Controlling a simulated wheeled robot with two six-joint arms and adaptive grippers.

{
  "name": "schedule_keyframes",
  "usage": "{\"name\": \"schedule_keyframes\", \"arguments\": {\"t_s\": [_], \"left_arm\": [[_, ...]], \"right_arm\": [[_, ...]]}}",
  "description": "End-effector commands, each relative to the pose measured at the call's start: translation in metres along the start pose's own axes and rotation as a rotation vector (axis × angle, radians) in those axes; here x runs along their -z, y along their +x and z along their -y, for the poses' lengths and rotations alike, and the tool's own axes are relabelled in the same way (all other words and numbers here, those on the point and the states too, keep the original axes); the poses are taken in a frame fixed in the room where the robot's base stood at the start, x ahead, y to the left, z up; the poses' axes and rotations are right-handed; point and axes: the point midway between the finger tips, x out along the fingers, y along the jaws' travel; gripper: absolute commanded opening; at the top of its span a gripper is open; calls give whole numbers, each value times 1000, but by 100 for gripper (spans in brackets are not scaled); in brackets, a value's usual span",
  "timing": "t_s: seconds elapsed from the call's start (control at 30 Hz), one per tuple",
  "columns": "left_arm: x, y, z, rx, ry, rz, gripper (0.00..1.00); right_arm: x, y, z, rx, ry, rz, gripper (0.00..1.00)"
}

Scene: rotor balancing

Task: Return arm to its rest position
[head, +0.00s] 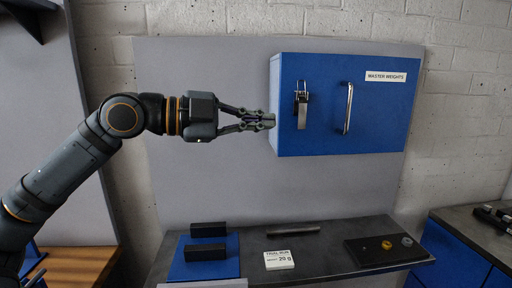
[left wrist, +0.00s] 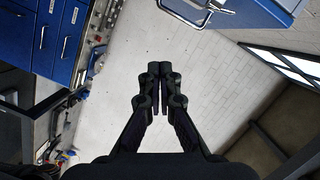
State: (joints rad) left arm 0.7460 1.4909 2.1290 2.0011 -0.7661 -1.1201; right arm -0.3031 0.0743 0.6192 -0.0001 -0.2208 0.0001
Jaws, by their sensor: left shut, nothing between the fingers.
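My left arm comes in from the left in the head view. Its gripper (head: 268,121) is shut and empty, with its fingertips level with the left edge of the blue cabinet (head: 380,117) marked "MASTER WEIGHTS". I cannot tell whether the fingertips touch the cabinet. In the left wrist view the two dark fingers (left wrist: 160,88) are together with nothing between them. The cabinet's door is closed, with a latch (head: 302,106) and a vertical bar handle (head: 347,108) on its front. My right gripper is in neither view.
Below is a dark bench (head: 320,234) with a blue mat (head: 186,268) bearing two black blocks (head: 207,254), a dark rod (head: 293,231), a white label card (head: 279,260), and a black board (head: 362,255) with small brass and grey pieces (head: 387,245). Another bench (head: 455,240) stands at right.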

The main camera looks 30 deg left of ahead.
Motion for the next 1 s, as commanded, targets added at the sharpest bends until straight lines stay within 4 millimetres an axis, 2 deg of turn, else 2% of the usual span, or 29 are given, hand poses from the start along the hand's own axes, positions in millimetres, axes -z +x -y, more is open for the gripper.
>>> {"name": "schedule_keyframes", "arguments": {"t_s": [0.03,0.1,0.63,0.73,0.77,0.87,0.97,1.0], "left_arm": [[-1,-3,-3,3,2,0,0],[-1,-6,-2,1,2,0,0],[0,-8,0,-1,1,0,0],[-7,-1,-9,-17,-13,6,0],[-12,4,-16,-31,-25,13,0],[-45,31,-61,-105,-102,55,0],[-88,63,-132,-195,-222,134,0],[-104,73,-163,-226,-277,175,0]], "right_arm": [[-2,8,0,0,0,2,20],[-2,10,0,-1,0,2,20],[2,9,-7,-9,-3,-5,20],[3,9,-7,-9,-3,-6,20],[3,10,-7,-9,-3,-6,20],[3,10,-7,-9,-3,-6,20],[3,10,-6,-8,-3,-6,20],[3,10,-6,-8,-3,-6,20]]}}
